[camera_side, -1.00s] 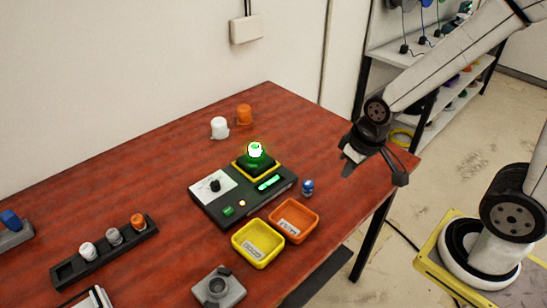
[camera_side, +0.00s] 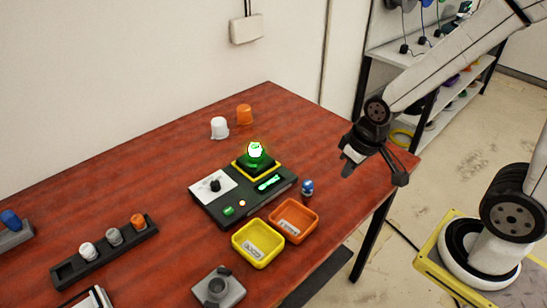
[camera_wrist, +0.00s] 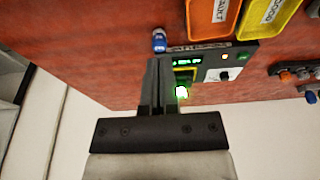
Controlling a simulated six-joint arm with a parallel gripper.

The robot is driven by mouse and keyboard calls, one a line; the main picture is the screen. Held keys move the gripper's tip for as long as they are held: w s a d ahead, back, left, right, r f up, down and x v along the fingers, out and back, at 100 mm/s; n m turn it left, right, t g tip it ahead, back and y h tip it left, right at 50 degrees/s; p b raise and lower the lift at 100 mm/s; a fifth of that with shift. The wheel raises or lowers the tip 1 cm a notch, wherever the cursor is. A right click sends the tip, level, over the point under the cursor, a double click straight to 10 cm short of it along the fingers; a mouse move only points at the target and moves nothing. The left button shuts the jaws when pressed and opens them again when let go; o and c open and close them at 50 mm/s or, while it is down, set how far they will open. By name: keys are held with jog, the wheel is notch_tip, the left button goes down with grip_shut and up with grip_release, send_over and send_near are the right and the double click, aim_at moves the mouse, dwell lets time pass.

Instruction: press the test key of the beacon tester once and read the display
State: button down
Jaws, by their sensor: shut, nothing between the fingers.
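The beacon tester (camera_side: 225,218) is a dark box on the red table with a white dial panel, a green key (camera_side: 229,211) and a small lit lamp (camera_side: 242,203) at its front. A green beacon (camera_side: 255,151) glows on its yellow-edged socket. The green display (camera_side: 268,183) is lit with characters too small to read surely; it also shows in the wrist view (camera_wrist: 187,62). My gripper (camera_side: 347,170) is shut and empty, above the table's right end, apart from the tester. In the wrist view its fingers (camera_wrist: 158,65) point toward a small blue-topped part.
A yellow tray (camera_side: 236,248) and an orange tray (camera_side: 273,230) stand before the tester. The blue-topped part (camera_side: 307,187) stands to its right. A rack (camera_side: 70,272) of caps, a grey fixture (camera_side: 218,291), and white (camera_side: 219,128) and orange (camera_side: 244,114) cups stand around.

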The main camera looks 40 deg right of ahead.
jog(key=shift+w+a, duration=0.1)
jog(key=m+t+y, duration=0.2)
jog(key=m+t, duration=0.4)
jog(key=m, duration=1.9)
send_over(231, 211)
jog(key=shift+f, duration=1.25)
jog(key=shift+f, duration=0.15)
jog(key=shift+f, duration=4.25)
